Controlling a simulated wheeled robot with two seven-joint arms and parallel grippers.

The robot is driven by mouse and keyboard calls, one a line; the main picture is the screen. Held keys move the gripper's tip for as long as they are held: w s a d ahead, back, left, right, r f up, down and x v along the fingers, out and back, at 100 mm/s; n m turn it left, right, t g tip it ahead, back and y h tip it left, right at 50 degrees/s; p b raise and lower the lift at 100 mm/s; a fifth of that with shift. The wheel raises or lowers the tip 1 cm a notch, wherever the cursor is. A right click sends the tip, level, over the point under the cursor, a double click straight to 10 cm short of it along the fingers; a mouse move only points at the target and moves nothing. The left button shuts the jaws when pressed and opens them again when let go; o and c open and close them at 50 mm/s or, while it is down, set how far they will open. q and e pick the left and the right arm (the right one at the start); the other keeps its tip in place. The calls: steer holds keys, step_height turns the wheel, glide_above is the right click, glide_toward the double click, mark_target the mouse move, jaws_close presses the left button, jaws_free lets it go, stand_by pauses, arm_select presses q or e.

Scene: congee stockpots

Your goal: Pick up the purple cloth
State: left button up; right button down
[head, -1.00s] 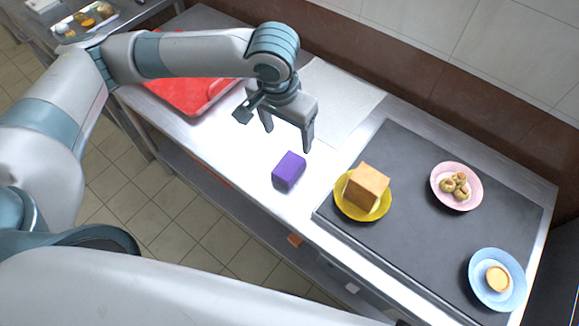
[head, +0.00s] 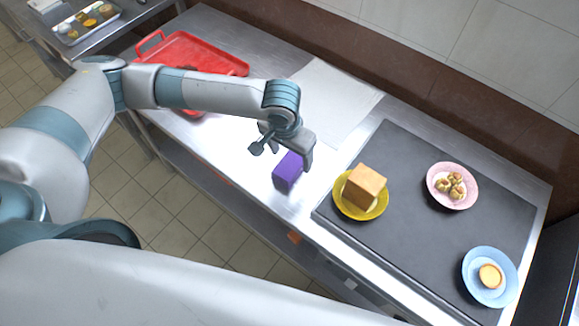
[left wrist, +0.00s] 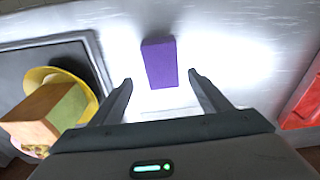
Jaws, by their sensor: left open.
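The purple cloth (head: 288,174) is a small block-like folded piece on the bare metal counter, left of the yellow plate. In the left wrist view the cloth (left wrist: 160,63) lies ahead of my fingertips, roughly centred between them. My left gripper (head: 287,157) is open and empty just above and behind the cloth, covering its upper edge in the head view. In the left wrist view both fingers of the left gripper (left wrist: 160,80) are spread wider than the cloth. I cannot tell whether either finger touches it. My right gripper is not in view.
A yellow plate (head: 343,203) with a bread-like block (head: 364,186) stands close right of the cloth on a dark board (head: 420,220). Pink (head: 433,192) and blue (head: 484,296) plates with food are farther right. A red tray (head: 205,55) lies at the back left.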

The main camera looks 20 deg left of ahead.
mark_target(289, 164)
arm_select(q)
steer(key=shift+f, duration=0.1)
steer(key=shift+a+f+p, duration=0.2)
steer(key=shift+f+p, duration=0.45)
step_height(289, 164, down, 3)
steer(key=shift+a+f+p, duration=0.1)
steer(key=shift+p, duration=0.45)
steer(key=shift+w+f, duration=0.1)
steer(key=shift+f, duration=0.2)
steer(key=shift+c, duration=0.3)
steer(key=c, duration=1.1)
steer(key=shift+r, duration=0.1)
